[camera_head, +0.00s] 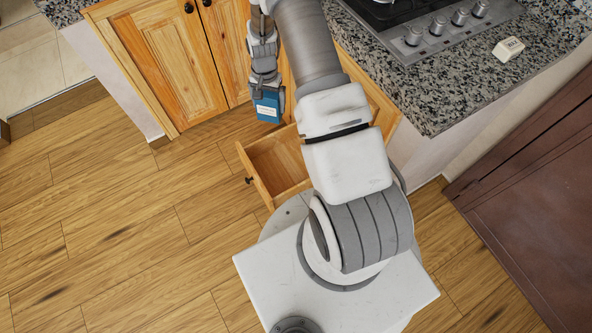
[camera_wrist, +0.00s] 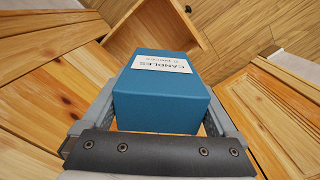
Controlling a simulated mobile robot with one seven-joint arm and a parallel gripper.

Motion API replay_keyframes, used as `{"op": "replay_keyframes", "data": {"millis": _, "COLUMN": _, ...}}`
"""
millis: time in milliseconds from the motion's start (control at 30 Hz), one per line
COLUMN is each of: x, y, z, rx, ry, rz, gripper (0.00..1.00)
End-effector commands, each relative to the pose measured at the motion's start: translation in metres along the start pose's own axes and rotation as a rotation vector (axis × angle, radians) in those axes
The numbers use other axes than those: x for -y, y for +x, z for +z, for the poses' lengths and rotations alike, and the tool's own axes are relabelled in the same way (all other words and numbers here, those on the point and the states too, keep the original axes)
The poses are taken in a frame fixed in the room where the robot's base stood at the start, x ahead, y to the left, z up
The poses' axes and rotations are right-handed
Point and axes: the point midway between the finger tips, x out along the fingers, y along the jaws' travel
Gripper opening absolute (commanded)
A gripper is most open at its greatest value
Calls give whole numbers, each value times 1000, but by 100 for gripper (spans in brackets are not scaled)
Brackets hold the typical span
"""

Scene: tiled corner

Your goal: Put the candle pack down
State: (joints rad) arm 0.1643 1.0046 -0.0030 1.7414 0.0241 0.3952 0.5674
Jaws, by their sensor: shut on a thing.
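The candle pack (camera_wrist: 160,98) is a blue box with a white label reading "CANDLES". My gripper (camera_wrist: 160,110) is shut on it, with a finger along each side. In the head view the pack (camera_head: 267,107) hangs below my gripper (camera_head: 268,92), beside the open drawer. An open wooden drawer (camera_head: 249,178) stands out from the cabinet, with its inside partly hidden by my arm. In the wrist view the drawer (camera_wrist: 203,28) lies beyond the pack, and the part that shows is empty.
Closed wooden cabinet doors (camera_head: 165,55) stand at the upper left. A granite counter (camera_head: 460,95) at the right bears a stove (camera_head: 425,35) with knobs and a small white box (camera_head: 508,49). A dark red-brown panel (camera_head: 530,200) stands at the right. The wooden floor (camera_head: 110,220) at the left is clear.

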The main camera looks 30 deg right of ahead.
Motion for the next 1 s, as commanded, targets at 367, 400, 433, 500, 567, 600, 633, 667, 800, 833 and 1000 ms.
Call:
{"op": "replay_keyframes", "data": {"millis": 367, "x": -37, "y": 194, "z": -22, "rx": 2, "ry": 379, "rz": 4, "gripper": 15}}
{"op": "replay_keyframes", "data": {"millis": 400, "x": -42, "y": 212, "z": -23, "rx": 2, "ry": 419, "rz": 4, "gripper": 15}}
{"op": "replay_keyframes", "data": {"millis": 433, "x": -45, "y": 227, "z": -24, "rx": 1, "ry": 450, "rz": 4, "gripper": 15}}
{"op": "replay_keyframes", "data": {"millis": 500, "x": -53, "y": 260, "z": -24, "rx": 1, "ry": 518, "rz": 5, "gripper": 15}}
{"op": "replay_keyframes", "data": {"millis": 567, "x": -60, "y": 285, "z": -24, "rx": 0, "ry": 574, "rz": 5, "gripper": 15}}
{"op": "replay_keyframes", "data": {"millis": 600, "x": -65, "y": 301, "z": -24, "rx": -1, "ry": 609, "rz": 4, "gripper": 15}}
{"op": "replay_keyframes", "data": {"millis": 633, "x": -68, "y": 312, "z": -24, "rx": -2, "ry": 632, "rz": 4, "gripper": 15}}
{"op": "replay_keyframes", "data": {"millis": 667, "x": -71, "y": 322, "z": -23, "rx": -1, "ry": 655, "rz": 5, "gripper": 15}}
{"op": "replay_keyframes", "data": {"millis": 800, "x": -81, "y": 356, "z": -22, "rx": -4, "ry": 736, "rz": 4, "gripper": 15}}
{"op": "replay_keyframes", "data": {"millis": 833, "x": -82, "y": 360, "z": -21, "rx": -5, "ry": 747, "rz": 4, "gripper": 15}}
{"op": "replay_keyframes", "data": {"millis": 1000, "x": -87, "y": 383, "z": -20, "rx": -5, "ry": 781, "rz": 4, "gripper": 15}}
